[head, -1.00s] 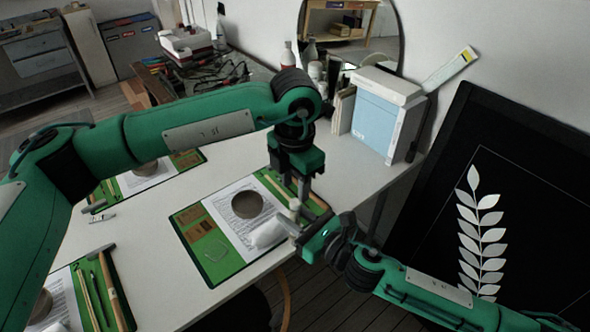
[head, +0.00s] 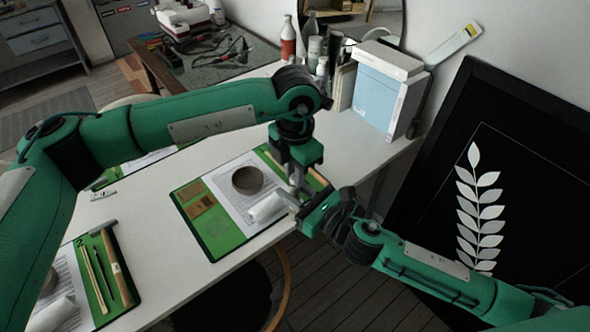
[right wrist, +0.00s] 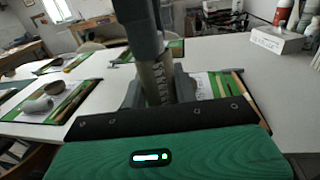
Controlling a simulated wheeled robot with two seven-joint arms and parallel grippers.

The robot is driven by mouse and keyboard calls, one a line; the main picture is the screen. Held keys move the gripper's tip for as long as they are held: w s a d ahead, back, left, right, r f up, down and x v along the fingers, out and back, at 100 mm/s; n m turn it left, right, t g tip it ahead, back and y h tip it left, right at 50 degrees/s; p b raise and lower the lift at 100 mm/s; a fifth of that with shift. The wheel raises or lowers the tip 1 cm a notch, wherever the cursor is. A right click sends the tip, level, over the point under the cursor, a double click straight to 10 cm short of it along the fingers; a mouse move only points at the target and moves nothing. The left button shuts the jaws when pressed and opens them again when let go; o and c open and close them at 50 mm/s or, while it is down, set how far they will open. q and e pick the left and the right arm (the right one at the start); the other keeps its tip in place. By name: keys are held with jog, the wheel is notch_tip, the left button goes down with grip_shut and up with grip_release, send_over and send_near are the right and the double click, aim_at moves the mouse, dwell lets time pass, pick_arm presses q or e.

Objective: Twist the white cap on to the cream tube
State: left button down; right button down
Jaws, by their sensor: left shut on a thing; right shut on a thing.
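In the head view my left gripper (head: 304,186) points down, right above my right gripper (head: 297,203), which reaches in from the right. Both are over the front right corner of a green mat. In the right wrist view the cream tube (right wrist: 156,82) stands roughly upright, slightly tilted, between the fingers of my right gripper, with dark print on its side. My left gripper (right wrist: 146,48) comes down onto its upper end and is shut. The white cap is not distinguishable; the left fingers cover that spot.
The green mat (head: 220,234) holds a paper sheet, a grey-brown round bowl (head: 247,180) and a white roll (head: 266,208). Another mat with tools (head: 98,262) lies at front left. A light blue box (head: 388,92) and bottles stand at the back. A dark leaf-patterned panel is at right.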

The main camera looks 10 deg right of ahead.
pick_arm(q)
jog(key=m, duration=0.5)
jog(key=c, duration=1.3)
grip_release()
jog(key=shift+c, duration=0.2)
jog(key=shift+r, duration=2.3)
